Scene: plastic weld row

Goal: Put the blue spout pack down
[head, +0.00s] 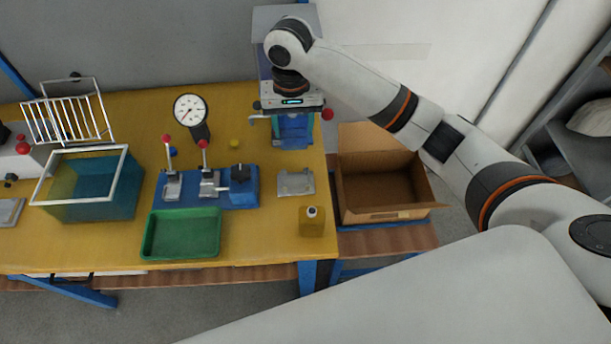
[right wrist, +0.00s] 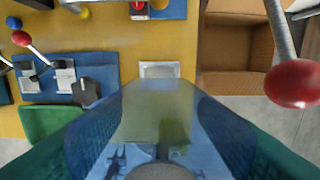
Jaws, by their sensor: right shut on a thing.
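The blue spout pack (right wrist: 160,110) is see-through and fills the lower middle of the right wrist view, held close to the camera. My right gripper (head: 292,112) is shut on it, at the front of the grey machine at the back of the table. In the head view, blue shows just under the gripper; I cannot clearly tell the pack from the machine's blue base there. The pack appears to be above the table, and its lower end is hard to make out. My left gripper is not in view.
A small grey plate (head: 296,183) lies in front of the machine (head: 262,22), with an olive bottle (head: 312,226) nearer. A green tray (head: 182,235), blue clamp fixture (head: 190,200) and framed blue bin (head: 110,205) stand left. An open cardboard box (head: 385,214) is right.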

